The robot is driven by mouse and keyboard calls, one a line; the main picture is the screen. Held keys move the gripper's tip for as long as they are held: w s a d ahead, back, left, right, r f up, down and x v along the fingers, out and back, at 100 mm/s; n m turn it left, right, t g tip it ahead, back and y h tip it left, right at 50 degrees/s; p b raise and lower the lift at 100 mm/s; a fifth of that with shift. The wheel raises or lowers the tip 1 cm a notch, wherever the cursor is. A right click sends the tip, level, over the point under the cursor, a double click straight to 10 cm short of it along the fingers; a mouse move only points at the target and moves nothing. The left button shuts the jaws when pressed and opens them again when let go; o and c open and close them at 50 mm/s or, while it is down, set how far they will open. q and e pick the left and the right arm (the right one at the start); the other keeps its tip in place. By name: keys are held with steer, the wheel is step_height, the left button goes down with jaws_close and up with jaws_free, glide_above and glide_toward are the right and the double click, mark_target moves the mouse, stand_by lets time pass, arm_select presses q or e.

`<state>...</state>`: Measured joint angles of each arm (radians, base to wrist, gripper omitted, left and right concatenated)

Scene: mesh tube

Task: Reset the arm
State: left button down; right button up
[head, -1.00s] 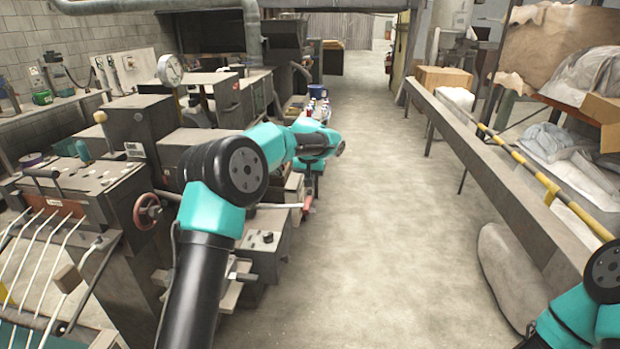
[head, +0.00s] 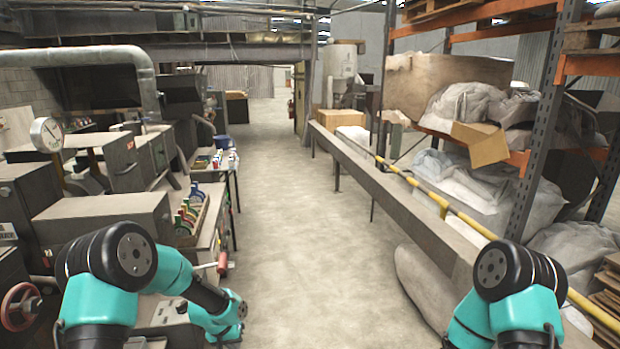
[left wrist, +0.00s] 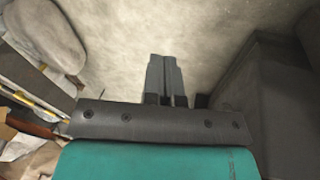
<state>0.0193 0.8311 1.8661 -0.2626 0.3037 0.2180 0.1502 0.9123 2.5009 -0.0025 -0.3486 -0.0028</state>
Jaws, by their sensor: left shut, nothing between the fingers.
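My left arm (head: 150,270) is bent at the lower left of the head view. Its forearm points right and slightly down, beside the machinery. Its wrist end (head: 225,322) hangs near the bottom edge, and its fingers are hard to make out there. In the left wrist view, my left gripper (left wrist: 166,62) has both dark fingers together, with nothing between them, above the pale floor. My right arm (head: 510,290) is bent at the lower right of the head view. Its gripper is below the picture edge.
Machines with a gauge (head: 46,134) and a red handwheel (head: 20,306) line the left side. A bench carries a rack of coloured items (head: 190,215). A long grey beam (head: 390,190) and loaded shelving (head: 535,130) stand right. The aisle floor (head: 280,200) is clear.

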arm_select(q)
steer(key=s+f, duration=0.3)
steer(key=s, duration=0.6)
steer(key=s+f+n, duration=0.1)
steer(key=s+f, duration=0.2)
steer(key=s, duration=0.6)
steer(key=s+f+g, duration=0.1)
steer(key=s+f, duration=0.2)
steer(key=s, duration=0.6)
steer(key=shift+s+d+f+n+h, duration=0.3)
steer(key=shift+s, duration=0.05)
